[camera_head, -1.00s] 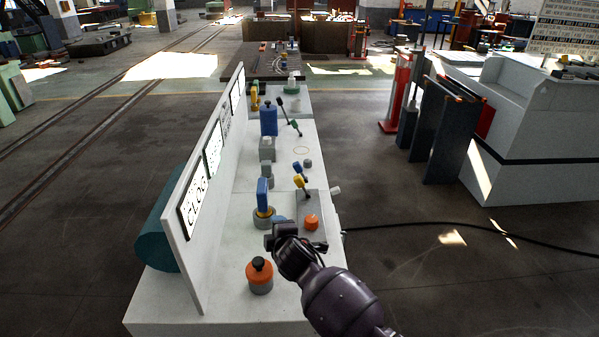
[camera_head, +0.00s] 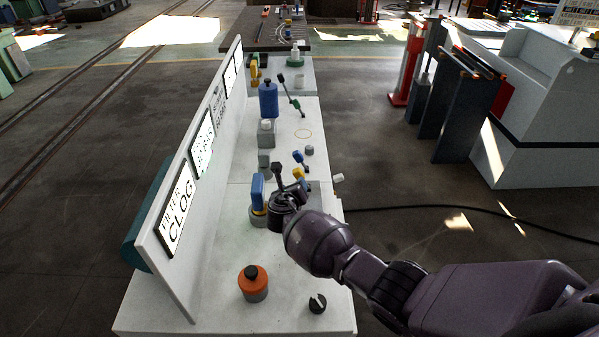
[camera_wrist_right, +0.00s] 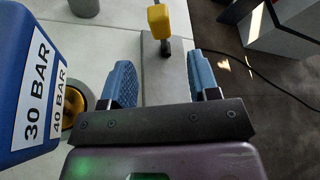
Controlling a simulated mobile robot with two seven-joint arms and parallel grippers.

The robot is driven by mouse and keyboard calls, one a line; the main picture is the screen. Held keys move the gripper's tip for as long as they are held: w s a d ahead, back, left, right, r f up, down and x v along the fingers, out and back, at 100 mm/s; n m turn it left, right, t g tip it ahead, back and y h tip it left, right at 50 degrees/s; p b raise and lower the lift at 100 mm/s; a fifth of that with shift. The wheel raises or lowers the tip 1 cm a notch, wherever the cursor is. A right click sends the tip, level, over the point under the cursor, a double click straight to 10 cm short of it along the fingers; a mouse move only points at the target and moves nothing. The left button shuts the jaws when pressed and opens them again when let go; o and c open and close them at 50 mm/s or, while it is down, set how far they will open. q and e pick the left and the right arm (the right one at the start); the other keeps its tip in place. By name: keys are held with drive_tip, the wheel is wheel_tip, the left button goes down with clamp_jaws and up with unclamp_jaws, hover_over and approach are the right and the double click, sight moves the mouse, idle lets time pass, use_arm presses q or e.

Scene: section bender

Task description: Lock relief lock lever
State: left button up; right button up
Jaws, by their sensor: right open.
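A lever with a yellow grip (camera_head: 299,174) stands on a grey plate on the white bench in the head view, partly hidden by my right gripper. In the right wrist view its yellow grip (camera_wrist_right: 160,20) on a dark stem lies ahead of the gap between my fingers. My right gripper (camera_wrist_right: 160,68) is open, its two blue pads apart with nothing between them. A blue block (camera_wrist_right: 30,75) labelled 30 BAR and 40 BAR is just left of the fingers. It also shows in the head view (camera_head: 257,190). My left gripper is not in view.
A blue-handled lever (camera_head: 299,157) stands just beyond the yellow one. A sign panel (camera_head: 180,215) runs along the bench's left side. An orange knob (camera_head: 253,282) and a small black notched part (camera_head: 317,303) are at the near end, with bare bench between.

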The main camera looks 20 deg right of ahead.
sight(298, 176)
drive_tip(key=b+x, duration=0.8)
drive_tip(key=b, duration=0.1)
drive_tip(key=shift+w+d+f, duration=0.15)
drive_tip(key=shift+w+f, duration=0.1)
drive_tip(key=shift+f, duration=0.15)
drive_tip(key=shift+w+d+f+b, duration=0.1)
drive_tip(key=shift+w+d+b, duration=0.2)
drive_tip(key=shift+w+b, duration=0.4)
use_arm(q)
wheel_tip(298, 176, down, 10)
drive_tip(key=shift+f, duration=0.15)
use_arm(e)
drive_tip(key=shift+w+d, duration=0.1)
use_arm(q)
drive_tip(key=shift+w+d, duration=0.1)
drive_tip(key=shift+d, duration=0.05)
use_arm(e)
clamp_jaws()
